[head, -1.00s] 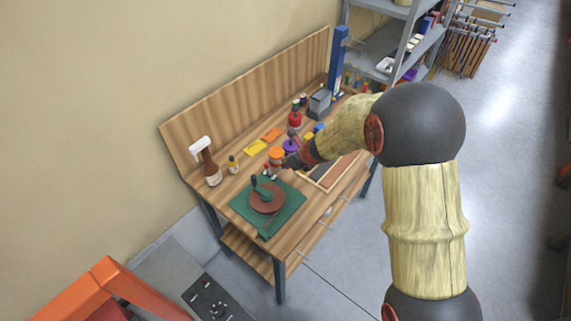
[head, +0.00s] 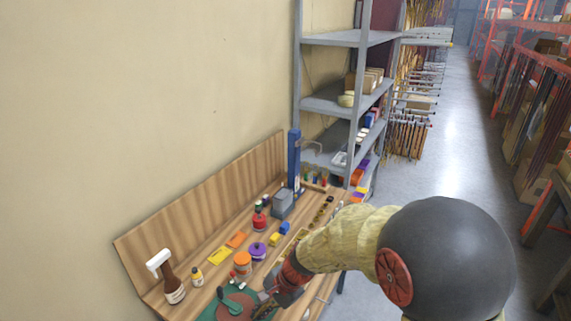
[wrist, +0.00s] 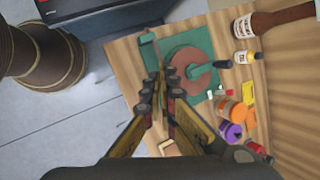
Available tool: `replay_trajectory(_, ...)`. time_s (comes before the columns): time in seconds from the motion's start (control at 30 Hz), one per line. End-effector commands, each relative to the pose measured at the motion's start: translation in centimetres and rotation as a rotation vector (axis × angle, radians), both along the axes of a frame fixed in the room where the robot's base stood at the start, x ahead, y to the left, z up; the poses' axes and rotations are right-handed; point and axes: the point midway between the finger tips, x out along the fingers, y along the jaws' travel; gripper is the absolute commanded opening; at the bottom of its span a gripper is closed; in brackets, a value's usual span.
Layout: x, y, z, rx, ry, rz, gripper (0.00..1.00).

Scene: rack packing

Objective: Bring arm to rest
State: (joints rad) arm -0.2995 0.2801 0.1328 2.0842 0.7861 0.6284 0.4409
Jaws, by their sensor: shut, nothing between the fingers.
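My gripper (wrist: 161,92) shows in the wrist view with its two fingers together and nothing between them. It hangs above the wooden workbench (wrist: 130,70), close to the near edge. In the head view my gripper (head: 268,299) is small and partly hidden behind my own wrist. Beyond the fingertips in the wrist view are a green mat (wrist: 150,58) and a round brown disc (wrist: 186,62) with a green handle. My arm reaches in from the lower right of the head view.
On the bench stand a brown bottle with a white top (head: 172,282), an orange-lidded jar (head: 243,264), a purple-lidded jar (head: 257,250), a red bottle (head: 259,218) and a grey bin (head: 282,203). Grey shelving (head: 330,103) stands behind. Floor aisle (head: 440,150) at right is clear.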

Motion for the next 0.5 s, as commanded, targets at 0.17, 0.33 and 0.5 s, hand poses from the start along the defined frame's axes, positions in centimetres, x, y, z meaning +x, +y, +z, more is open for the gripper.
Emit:
replay_trajectory(0.17, -4.1, -4.4, 2.3, -0.073, -0.109, 0.282, 0.00)
replay_trajectory(0.33, -7.4, -8.6, 4.0, -0.155, -0.196, 0.491, 0.00)
replay_trajectory(0.5, -10.4, -12.9, 5.2, -0.245, -0.271, 0.647, 0.00)
